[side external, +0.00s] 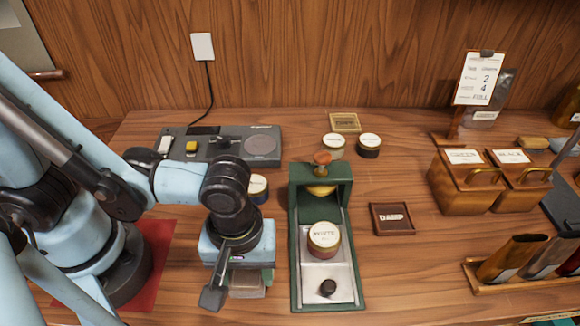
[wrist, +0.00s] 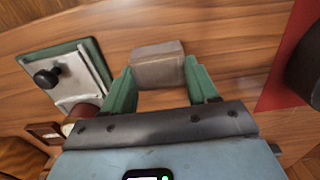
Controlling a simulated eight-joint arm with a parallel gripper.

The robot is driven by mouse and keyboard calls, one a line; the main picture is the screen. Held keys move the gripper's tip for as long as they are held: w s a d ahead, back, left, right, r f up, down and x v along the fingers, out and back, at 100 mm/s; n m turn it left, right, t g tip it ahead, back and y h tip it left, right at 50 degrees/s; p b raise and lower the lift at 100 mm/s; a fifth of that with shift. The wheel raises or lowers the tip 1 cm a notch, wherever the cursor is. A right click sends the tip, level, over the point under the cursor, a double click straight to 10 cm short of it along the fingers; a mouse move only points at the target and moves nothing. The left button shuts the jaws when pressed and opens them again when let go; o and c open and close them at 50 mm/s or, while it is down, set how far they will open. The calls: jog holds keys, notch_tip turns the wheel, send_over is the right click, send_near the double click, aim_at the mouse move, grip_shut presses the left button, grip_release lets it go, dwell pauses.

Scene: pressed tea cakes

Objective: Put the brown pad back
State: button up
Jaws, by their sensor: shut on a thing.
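My gripper (side external: 246,288) is low over the table, left of the green press, pointing down. In the wrist view its two green fingers (wrist: 160,72) are shut on a brown-grey block, which looks like the brown pad (wrist: 158,60).
The green press (side external: 296,260) holds a white-labelled round tin (side external: 324,240) and a black knob (side external: 327,288). More tins (side external: 368,145) stand behind it. A grey scale (side external: 225,150) is at back left, wooden boxes (side external: 465,190) at right. Bare table surrounds the DAMP tray.

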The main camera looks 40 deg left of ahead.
aim_at(247, 275)
jog(key=shift+f, duration=0.1)
jog(key=o, duration=1)
jog(key=shift+r, duration=6.05)
jog(key=shift+w+a+r+m+t, duration=0.1)
jog(key=shift+w+a+m+t, duration=1.25)
jog(key=shift+w+a, duration=1.35)
jog(key=shift+w+a+r+m+t, duration=0.1)
jog(key=shift+w+a+m+t, duration=1.25)
jog(key=shift+a, duration=2.35)
jog(key=shift+w+a+r+m+t, duration=0.1)
jog(key=shift+w+a+m+t, duration=0.8)
jog(key=shift+w+a+m, duration=1.75)
jog(key=shift+s+a+n, duration=0.3)
jog(key=shift+a+n, duration=0.25)
jog(key=shift+n, duration=0.3)
